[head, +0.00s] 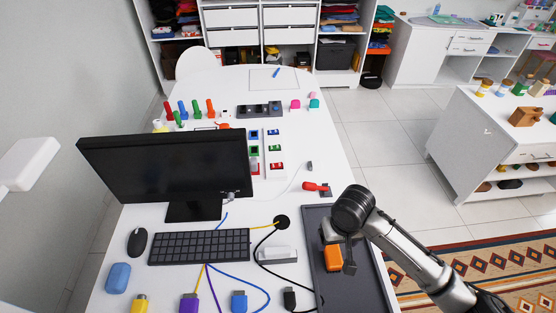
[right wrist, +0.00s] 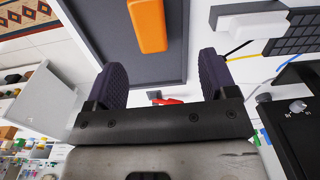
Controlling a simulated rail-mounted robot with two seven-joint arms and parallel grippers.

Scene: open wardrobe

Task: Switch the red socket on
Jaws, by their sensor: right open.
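In the head view, a white panel with blue, green and red sockets stands on the desk right of the monitor; its red socket (head: 254,166) is lowest. A second strip beside it holds blue, green and red pieces, with the red piece (head: 276,165) lowest. Which way the switches are set is too small to tell. My right gripper (head: 347,258) is over the dark tray, close to the orange block (head: 333,257). In the right wrist view its fingers (right wrist: 162,72) are apart with nothing held between them, and the orange block (right wrist: 148,25) lies beyond. My left gripper is not seen.
A red-handled lever (head: 316,186) lies between the tray (head: 318,225) and the panels. The monitor (head: 165,165) and keyboard (head: 199,246) fill the left. Loose cables cross the front, with a white block (head: 278,254) there.

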